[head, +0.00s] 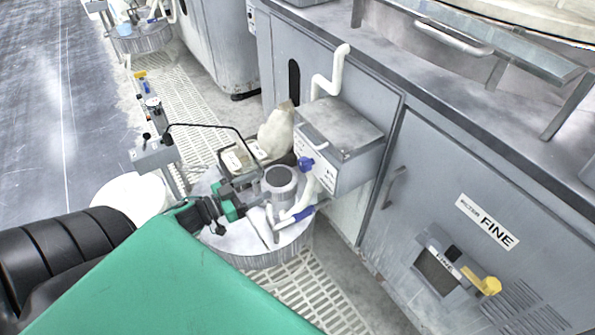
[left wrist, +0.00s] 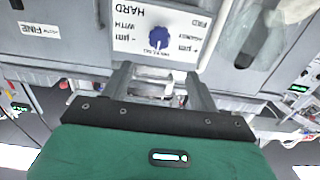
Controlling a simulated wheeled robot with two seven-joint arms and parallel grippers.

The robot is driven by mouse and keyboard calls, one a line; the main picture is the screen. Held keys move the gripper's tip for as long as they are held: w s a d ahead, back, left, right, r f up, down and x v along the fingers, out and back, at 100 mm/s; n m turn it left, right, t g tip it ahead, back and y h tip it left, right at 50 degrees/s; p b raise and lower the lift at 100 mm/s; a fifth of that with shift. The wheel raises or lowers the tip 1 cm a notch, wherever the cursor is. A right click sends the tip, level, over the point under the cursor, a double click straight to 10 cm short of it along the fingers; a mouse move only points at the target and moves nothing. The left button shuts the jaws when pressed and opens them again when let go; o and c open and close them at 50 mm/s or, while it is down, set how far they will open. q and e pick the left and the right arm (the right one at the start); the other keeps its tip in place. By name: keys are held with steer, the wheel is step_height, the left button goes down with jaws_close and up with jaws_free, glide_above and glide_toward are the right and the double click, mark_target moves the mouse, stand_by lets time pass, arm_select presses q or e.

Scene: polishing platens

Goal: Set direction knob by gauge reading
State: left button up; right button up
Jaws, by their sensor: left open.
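The direction knob (head: 306,163) is blue and sits on the white label plate of a grey box (head: 345,135) mounted on the cabinet. In the left wrist view the knob (left wrist: 158,38) shows upside down on its white plate (left wrist: 125,38), with the word HARD and µm markings. Its exact pointing is too small to tell. My left gripper (head: 242,183) is in front of the knob, on its left in the head view. In the left wrist view its two grey fingers (left wrist: 160,88) are apart and empty, with the knob beyond them. No gauge reading is legible. My right gripper is not in view.
A round platen (head: 235,243) with a grey cylinder (head: 280,182) and white pipes lies below the box. A grey instrument box (head: 153,155) on a post stands left. A yellow-handled lever (head: 487,285) is on the FINE cabinet (head: 440,205). Small green displays (left wrist: 298,88) show in the left wrist view.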

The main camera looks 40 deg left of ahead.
mark_target(301, 165)
arm_select(q)
steer(key=x, duration=1.2)
steer(key=shift+r+b, duration=0.15)
steer(key=shift+b, duration=0.25)
steer(key=shift+x, duration=0.9)
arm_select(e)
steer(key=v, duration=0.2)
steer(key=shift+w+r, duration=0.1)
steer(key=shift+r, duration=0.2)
arm_select(q)
steer(key=c, duration=1)
